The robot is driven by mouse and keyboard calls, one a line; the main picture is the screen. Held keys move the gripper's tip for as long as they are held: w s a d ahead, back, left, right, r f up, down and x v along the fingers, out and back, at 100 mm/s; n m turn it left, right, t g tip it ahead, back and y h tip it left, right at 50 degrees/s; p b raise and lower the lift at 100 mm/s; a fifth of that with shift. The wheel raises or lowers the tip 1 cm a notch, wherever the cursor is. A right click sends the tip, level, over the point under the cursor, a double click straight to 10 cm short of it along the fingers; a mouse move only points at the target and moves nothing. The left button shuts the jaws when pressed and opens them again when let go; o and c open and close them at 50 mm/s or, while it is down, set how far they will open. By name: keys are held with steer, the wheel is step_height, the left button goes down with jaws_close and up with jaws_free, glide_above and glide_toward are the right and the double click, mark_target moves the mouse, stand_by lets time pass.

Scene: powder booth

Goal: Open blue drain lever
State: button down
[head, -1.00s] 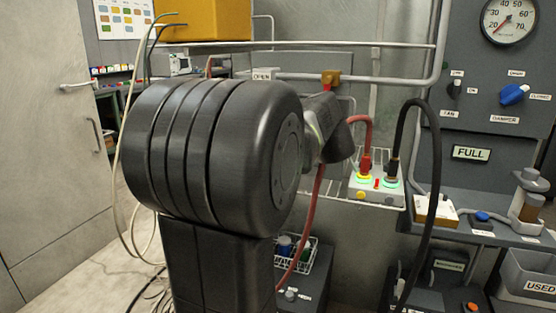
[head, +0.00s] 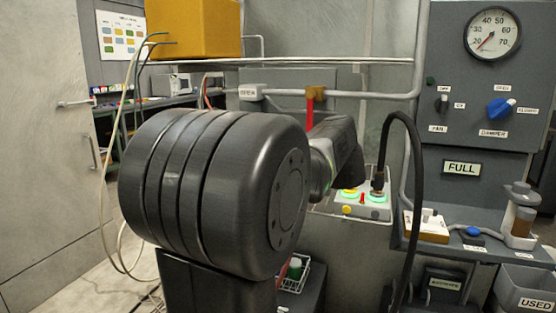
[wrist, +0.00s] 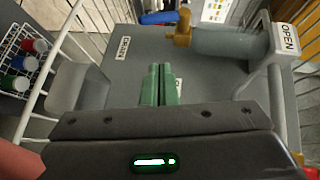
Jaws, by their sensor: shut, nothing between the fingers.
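In the wrist view, a blue piece (wrist: 158,18) shows at the top edge beside a brass fitting, partly cut off; I cannot tell for sure that it is the drain lever. A small plate reading DRAIN (wrist: 123,47) is on the grey panel to its lower left. An OPEN label (wrist: 288,38) is at the upper right, by the end of a grey pipe. My gripper (wrist: 160,68) has its green fingers together with nothing between them, over the grey panel and apart from the blue piece. In the head view my arm hides the gripper.
A wire rack with capped bottles (wrist: 24,63) is at the wrist view's left. In the head view, a black hose (head: 420,180) arcs beside a button box (head: 363,205). A pipe with a brass fitting (head: 318,93) crosses behind my arm. A blue damper knob (head: 500,108) is at right.

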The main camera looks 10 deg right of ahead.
steer(key=v, duration=0.7)
steer(key=shift+s+r+p, duration=0.25)
steer(key=shift+p, duration=0.05)
steer(key=shift+w+a, duration=0.1)
steer(key=shift+a, duration=0.05)
